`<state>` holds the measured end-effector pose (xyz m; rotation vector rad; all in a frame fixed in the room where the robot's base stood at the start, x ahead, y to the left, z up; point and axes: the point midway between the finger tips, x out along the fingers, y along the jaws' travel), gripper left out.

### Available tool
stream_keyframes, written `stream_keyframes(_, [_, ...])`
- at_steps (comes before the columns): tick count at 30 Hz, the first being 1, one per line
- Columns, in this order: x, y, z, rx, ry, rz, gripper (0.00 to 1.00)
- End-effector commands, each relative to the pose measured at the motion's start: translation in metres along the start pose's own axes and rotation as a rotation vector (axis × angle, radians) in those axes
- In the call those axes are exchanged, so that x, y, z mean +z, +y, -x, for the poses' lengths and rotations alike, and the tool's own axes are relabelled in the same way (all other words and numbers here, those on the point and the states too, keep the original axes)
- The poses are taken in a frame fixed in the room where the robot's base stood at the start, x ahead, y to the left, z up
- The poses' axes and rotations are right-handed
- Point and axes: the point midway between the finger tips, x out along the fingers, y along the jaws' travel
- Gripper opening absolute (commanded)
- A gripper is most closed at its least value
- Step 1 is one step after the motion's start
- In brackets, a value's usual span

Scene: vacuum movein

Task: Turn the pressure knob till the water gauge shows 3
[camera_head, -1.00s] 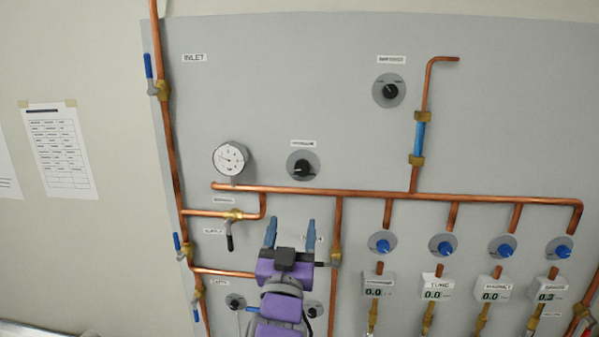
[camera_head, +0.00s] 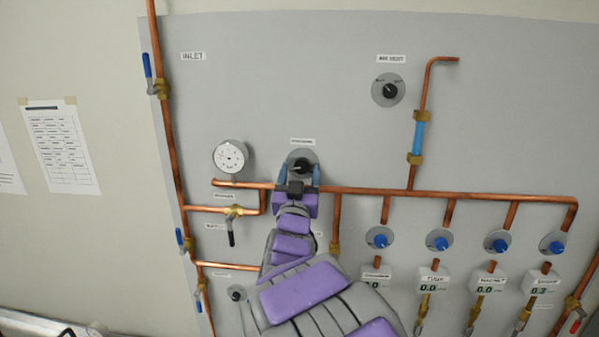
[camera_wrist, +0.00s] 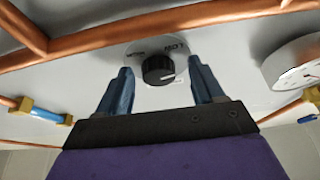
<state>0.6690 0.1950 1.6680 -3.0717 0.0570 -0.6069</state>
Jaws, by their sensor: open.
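The black knob on a round grey plate (camera_head: 301,165) is on the grey panel, just above the horizontal copper pipe, with a small label above it that is too blurred to read. The round white gauge (camera_head: 230,156) is left of the knob; its reading is too small to tell. My gripper (camera_head: 299,180) is at the knob, its blue fingers open. In the wrist view the black knob (camera_wrist: 158,68) sits between and slightly beyond the two fingertips (camera_wrist: 160,72), with no clear contact. The gauge (camera_wrist: 296,65) shows at the right edge there.
The copper pipe (camera_head: 450,196) runs close below the knob; it also crosses the top of the wrist view (camera_wrist: 100,42). A black-handled valve (camera_head: 232,226) is lower left. Another black knob (camera_head: 389,91) is upper right. Several blue knobs (camera_head: 438,240) line the right.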

Motion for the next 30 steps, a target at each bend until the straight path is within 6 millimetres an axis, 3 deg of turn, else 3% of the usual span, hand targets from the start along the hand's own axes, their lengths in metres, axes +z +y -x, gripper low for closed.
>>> stream_keyframes(8, [-0.0004, 0.0001, -0.0013, 0.000, 0.001, 0.000, 0.67])
stream_keyframes(25, [-0.0006, -0.0014, -0.0012, -0.001, 0.002, 0.000, 0.13])
stream_keyframes(30, [-0.0005, -0.0024, -0.0009, 0.001, 0.002, -0.005, 0.11])
